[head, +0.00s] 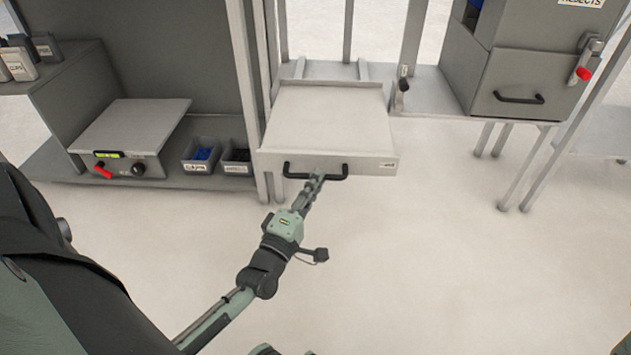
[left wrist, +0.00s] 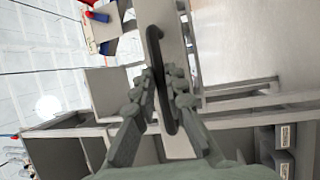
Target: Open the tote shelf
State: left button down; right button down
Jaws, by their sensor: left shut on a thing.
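The tote shelf (head: 330,117) is a pale grey, flat sliding shelf with a low front panel, in the middle of the head view. It stands out from the frame toward me. Its black bar handle (head: 300,174) is on the front panel. My left gripper (head: 316,179) is shut on this handle, near its middle. In the left wrist view the handle (left wrist: 156,52) runs between the two fingers of the gripper (left wrist: 160,88). The top of the shelf is empty. My right gripper does not show.
A bench on the left holds a grey scale-like box (head: 130,126) and small bins (head: 202,155) with labels. The pale floor (head: 440,260) in front is clear.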

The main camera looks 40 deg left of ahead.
aim_at(316, 164)
pick_arm(q)
jog(key=shift+r, duration=0.25)
jog(key=w+a, duration=0.2)
jog(key=w, duration=0.1)
jog(key=w+a, duration=0.1)
jog(key=w, duration=0.1)
jog(key=shift+w+a+r, duration=0.15)
jog(key=shift+w, duration=0.05)
jog(key=c, duration=1.6)
grip_release()
jog(key=shift+r, duration=0.1)
jog(key=shift+o, duration=0.2)
jog(key=shift+s, duration=0.1)
jog(key=shift+f, duration=0.2)
